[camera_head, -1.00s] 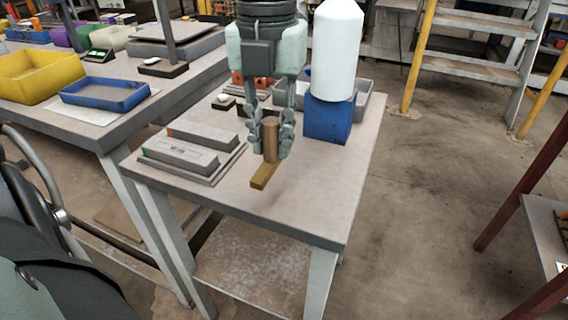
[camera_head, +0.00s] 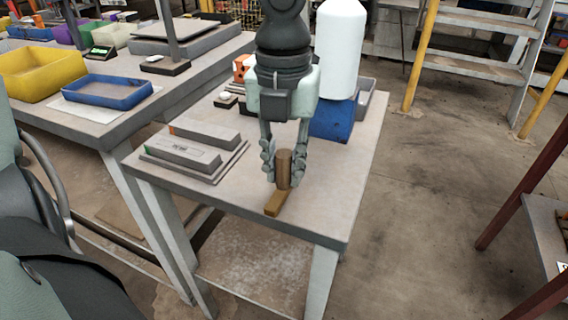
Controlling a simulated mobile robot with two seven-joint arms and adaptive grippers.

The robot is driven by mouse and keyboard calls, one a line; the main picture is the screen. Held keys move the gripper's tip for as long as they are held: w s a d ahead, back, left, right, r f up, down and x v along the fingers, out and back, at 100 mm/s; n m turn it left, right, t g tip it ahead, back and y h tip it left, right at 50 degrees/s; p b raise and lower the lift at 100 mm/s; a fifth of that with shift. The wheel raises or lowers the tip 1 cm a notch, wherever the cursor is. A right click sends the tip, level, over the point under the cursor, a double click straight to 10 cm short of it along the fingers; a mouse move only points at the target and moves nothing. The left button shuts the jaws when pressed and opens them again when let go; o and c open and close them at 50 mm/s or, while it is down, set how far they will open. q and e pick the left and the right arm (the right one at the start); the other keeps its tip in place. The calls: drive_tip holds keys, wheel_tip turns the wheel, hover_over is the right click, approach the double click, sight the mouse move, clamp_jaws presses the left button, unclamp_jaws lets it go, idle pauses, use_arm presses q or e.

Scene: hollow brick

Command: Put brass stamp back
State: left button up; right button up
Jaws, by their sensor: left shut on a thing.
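The brass stamp has a brown upright handle (camera_head: 284,170) and a flat brass bar (camera_head: 275,204) at its foot. My left gripper (camera_head: 284,172) points down over the small table and is shut on the handle, one finger on each side. The bar is close to the table top (camera_head: 315,215) near its front; I cannot tell whether it touches. My right gripper is not in view.
A grey tray with two long grey blocks (camera_head: 182,153) lies left of the stamp. A blue box (camera_head: 331,119) and a white cylinder (camera_head: 339,45) stand behind. A longer table with a blue tray (camera_head: 107,93) and yellow bin (camera_head: 40,72) is at left.

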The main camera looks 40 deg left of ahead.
use_arm(q)
drive_tip(key=o, duration=0.9)
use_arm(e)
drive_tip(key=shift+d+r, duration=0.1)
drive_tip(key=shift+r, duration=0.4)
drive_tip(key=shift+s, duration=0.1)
use_arm(q)
drive_tip(key=shift+r, duration=0.45)
wheel_tip(320, 180, up, 11)
drive_tip(key=shift+r+p, duration=0.2)
drive_tip(key=shift+p, duration=0.1)
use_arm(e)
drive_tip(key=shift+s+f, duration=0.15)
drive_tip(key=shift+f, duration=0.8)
